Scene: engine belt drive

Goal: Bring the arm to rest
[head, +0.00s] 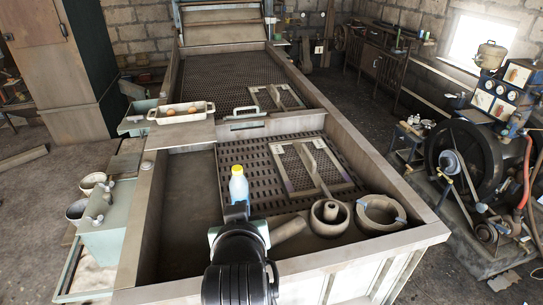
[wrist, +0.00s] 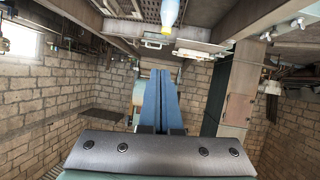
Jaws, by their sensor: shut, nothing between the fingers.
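My gripper (head: 237,208) is above the near end of the long trough (head: 430,232) in the head view. Its two blue fingers are pressed together and hold nothing. In the wrist view the shut fingers (wrist: 158,85) stand in the middle, with only the brick wall and room behind them. My dark arm fills the lower middle of the head view and hides part of the trough's near rim.
A mortar (head: 330,218), a stone ring (head: 381,214) and a framed grate (head: 313,167) are to the right. An engine (head: 470,150) stands far right.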

